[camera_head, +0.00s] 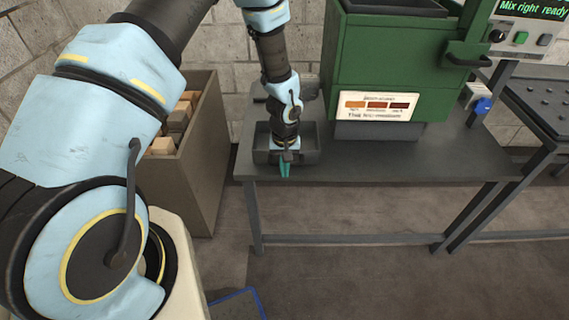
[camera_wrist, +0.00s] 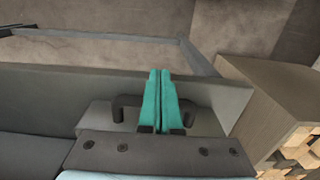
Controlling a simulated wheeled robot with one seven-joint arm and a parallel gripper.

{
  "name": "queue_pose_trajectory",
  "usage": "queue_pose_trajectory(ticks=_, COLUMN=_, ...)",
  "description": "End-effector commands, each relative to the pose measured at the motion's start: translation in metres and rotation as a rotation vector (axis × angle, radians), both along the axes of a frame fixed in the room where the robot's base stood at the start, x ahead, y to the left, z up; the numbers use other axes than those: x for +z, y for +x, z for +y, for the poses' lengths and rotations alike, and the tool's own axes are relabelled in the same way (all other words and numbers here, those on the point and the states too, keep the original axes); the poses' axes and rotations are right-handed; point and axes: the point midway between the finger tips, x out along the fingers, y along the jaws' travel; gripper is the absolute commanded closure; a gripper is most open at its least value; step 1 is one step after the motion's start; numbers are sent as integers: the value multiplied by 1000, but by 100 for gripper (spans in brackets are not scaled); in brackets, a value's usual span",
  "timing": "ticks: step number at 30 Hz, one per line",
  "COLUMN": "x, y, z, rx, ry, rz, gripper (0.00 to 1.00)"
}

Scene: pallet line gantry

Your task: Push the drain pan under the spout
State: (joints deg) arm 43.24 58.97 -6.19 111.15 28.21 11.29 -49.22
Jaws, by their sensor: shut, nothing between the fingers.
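The drain pan (camera_head: 309,142) appears as a dark grey, shallow tray on the left end of the grey table, left of the green machine (camera_head: 375,65). My gripper (camera_head: 285,172) points down at the pan's front side, with its teal fingers closed together. In the wrist view the fingers (camera_wrist: 161,90) overlap a dark bar handle (camera_wrist: 125,104), which shows on both sides of them. I cannot tell whether the fingers touch the handle or the pan. My wrist hides part of the pan. I cannot make out the spout clearly.
The grey table (camera_head: 390,168) is bare along its front, right of the pan. A brown bin (camera_head: 205,155) with wooden blocks stands to its left; in the wrist view it is at the right (camera_wrist: 265,115). A darker table (camera_head: 545,105) stands at the right.

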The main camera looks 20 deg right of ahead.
Motion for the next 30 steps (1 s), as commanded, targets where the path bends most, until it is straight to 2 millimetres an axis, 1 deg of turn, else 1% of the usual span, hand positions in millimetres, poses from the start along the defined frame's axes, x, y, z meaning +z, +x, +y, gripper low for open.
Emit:
queue_pose_trajectory(ticks=3, x=1, y=7, z=-3, rx=1, ry=0, rz=1, gripper=100)
queue_pose_trajectory(ticks=14, x=0, y=8, z=-4, rx=0, ry=0, rz=1, gripper=100)
queue_pose_trajectory(ticks=17, x=-1, y=14, z=-6, rx=1, ry=0, rz=-1, gripper=100)
queue_pose_trajectory(ticks=20, x=-3, y=31, z=-14, rx=4, ry=-2, rz=-4, gripper=100)
queue_pose_trajectory(ticks=24, x=-6, y=66, z=-30, rx=6, ry=-3, rz=-4, gripper=100)
queue_pose_trajectory(ticks=30, x=-6, y=107, z=-50, rx=2, ry=-3, rz=-4, gripper=100)
